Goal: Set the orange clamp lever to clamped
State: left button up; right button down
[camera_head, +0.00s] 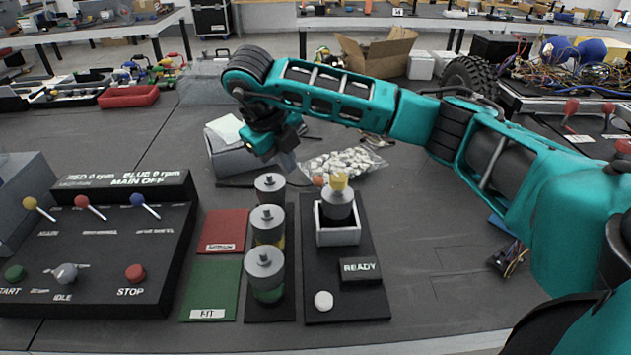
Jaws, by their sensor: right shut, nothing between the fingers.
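A small orange knob (318,181), which looks like the end of the clamp lever, shows at the back left of the clamp fixture (338,236). The lever's shaft is too small to make out, so I cannot tell its setting. A grey cylinder with a yellow top (339,190) stands upright in the fixture's square light-coloured holder. My right gripper (287,162) is shut and empty, pointing down behind and left of the orange knob, apart from it in the picture. My left gripper is not in view.
A rack with several grey-topped cylinders (267,218) stands left of the fixture. A READY display (361,270) and white button (323,300) are at its front. A bag of white pieces (344,163) lies behind. A lever panel (100,255) is at left. The table right of the fixture is mostly clear.

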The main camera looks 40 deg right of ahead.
aim_at(322, 187)
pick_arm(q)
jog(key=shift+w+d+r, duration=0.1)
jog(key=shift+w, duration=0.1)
pick_arm(e)
jog(key=shift+a, duration=0.1)
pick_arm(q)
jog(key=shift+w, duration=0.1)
pick_arm(e)
jog(key=x, duration=1)
jog(key=d, duration=0.1)
jog(key=w+d, duration=0.1)
jog(key=d, duration=0.1)
jog(key=shift+f, duration=0.15)
jog(key=shift+w+d, duration=0.1)
jog(key=shift+d, duration=0.3)
